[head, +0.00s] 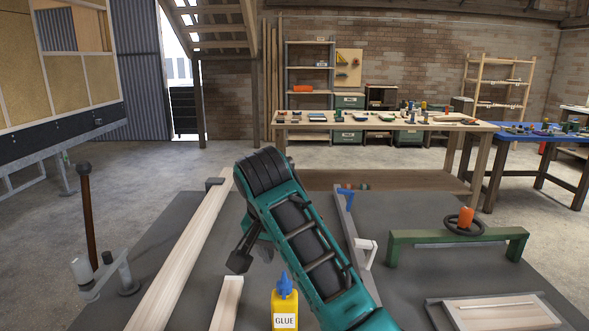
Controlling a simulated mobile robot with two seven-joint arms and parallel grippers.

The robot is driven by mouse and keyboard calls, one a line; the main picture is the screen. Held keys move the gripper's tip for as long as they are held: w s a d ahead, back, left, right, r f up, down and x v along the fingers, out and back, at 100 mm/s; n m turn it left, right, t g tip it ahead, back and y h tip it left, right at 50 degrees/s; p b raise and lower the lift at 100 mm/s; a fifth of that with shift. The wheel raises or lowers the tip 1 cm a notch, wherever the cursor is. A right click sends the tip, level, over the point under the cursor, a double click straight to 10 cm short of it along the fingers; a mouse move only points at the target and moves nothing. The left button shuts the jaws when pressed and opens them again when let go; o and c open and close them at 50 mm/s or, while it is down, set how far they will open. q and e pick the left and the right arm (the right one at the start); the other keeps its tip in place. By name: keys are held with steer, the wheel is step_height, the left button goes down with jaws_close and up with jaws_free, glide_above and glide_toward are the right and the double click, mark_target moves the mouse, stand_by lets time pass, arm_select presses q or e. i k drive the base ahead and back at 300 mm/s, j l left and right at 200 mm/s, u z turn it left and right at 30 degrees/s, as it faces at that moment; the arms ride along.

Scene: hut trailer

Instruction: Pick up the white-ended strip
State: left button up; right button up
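A long pale wooden strip (188,262) lies on the dark grey worktop, running from the lower left up towards the back. A shorter pale strip (229,301) lies to its right, cut off by the bottom edge. I cannot make out a clearly white end on either one. My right arm comes in from the bottom and bends in the middle of the view. Its gripper (240,261) is partly hidden behind the arm, just right of the long strip and above the shorter one. I cannot see whether it is open. My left gripper is not in view.
A yellow glue bottle (285,304) with a blue cap stands by my arm. A clamp with a brown handle (89,215) is at left. At right are a blue-grey rail (349,215), a green frame (458,238) and a shallow tray (437,315).

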mark_target(223, 317)
steer(key=k+l, duration=0.3)
steer(key=l, duration=0.2)
steer(key=k+l, duration=0.3)
steer(key=l, duration=0.15)
